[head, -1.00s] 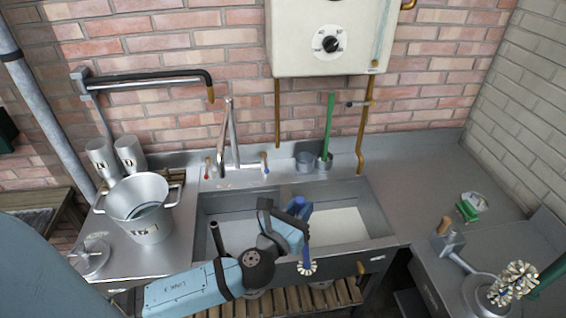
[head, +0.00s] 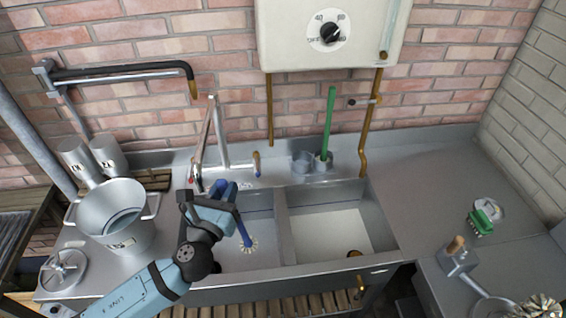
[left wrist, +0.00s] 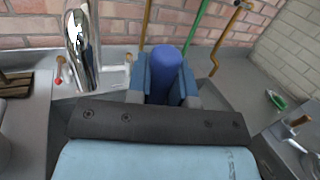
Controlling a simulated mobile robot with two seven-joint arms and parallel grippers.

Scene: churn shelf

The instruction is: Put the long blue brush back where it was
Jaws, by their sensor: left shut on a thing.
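My left gripper (head: 226,194) is shut on the long blue brush (head: 240,228), above the left sink basin. The brush hangs tilted, its pale round bristle head down over the basin. In the left wrist view the blue handle's end (left wrist: 166,66) sticks up between the fingers of my left gripper (left wrist: 165,88). Behind the sink stand two small metal cups. The left cup (head: 302,162) shows no brush in it. The right cup (head: 323,166) holds a green-handled brush (head: 329,118) upright. My right gripper is not in view.
Taps (head: 214,140) rise behind the left basin, close to my gripper. A metal bucket (head: 112,212) stands on the left counter. A brown pipe (head: 371,120) comes down right of the cups. A green scrubbing brush (head: 484,218) lies on the right counter, which has free room.

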